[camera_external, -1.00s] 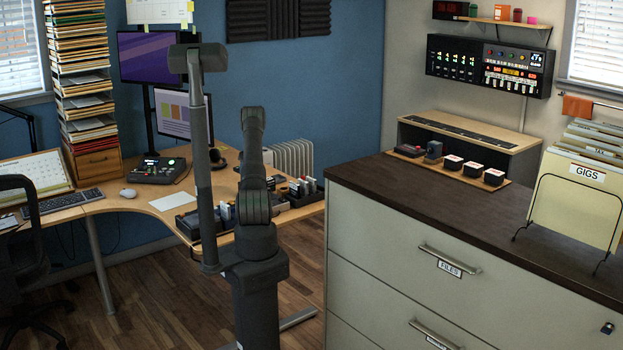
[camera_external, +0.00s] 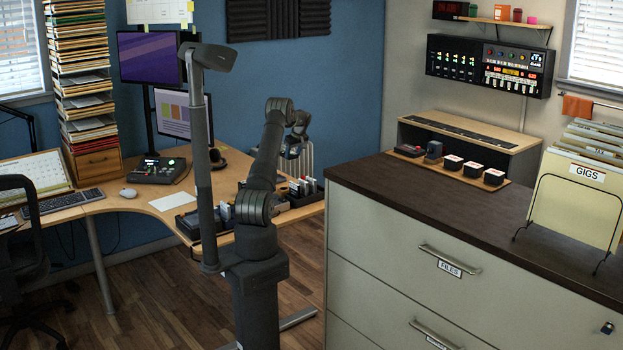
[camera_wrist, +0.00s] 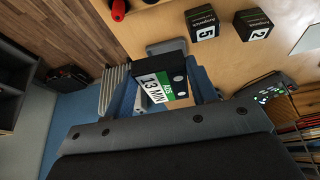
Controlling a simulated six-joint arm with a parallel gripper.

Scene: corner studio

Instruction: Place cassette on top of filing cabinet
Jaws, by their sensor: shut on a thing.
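My gripper (camera_external: 294,145) is raised over the desk's right end, left of the filing cabinet. In the wrist view my gripper (camera_wrist: 168,88) is shut on a black cassette (camera_wrist: 163,84) with a white and green label reading "13 MIN". The cassette is clear of other things there; it is too small and dark to make out surely in the external view. The filing cabinet (camera_external: 400,260) is pale with a dark brown top (camera_external: 405,193) and stands at the right.
On the cabinet top, a wooden strip (camera_external: 449,171) carries small dark items, and a wire rack (camera_external: 575,200) of folders stands at the right. The top's front left is clear. The desk (camera_external: 155,208) holds several cassettes in dark trays (camera_external: 283,201).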

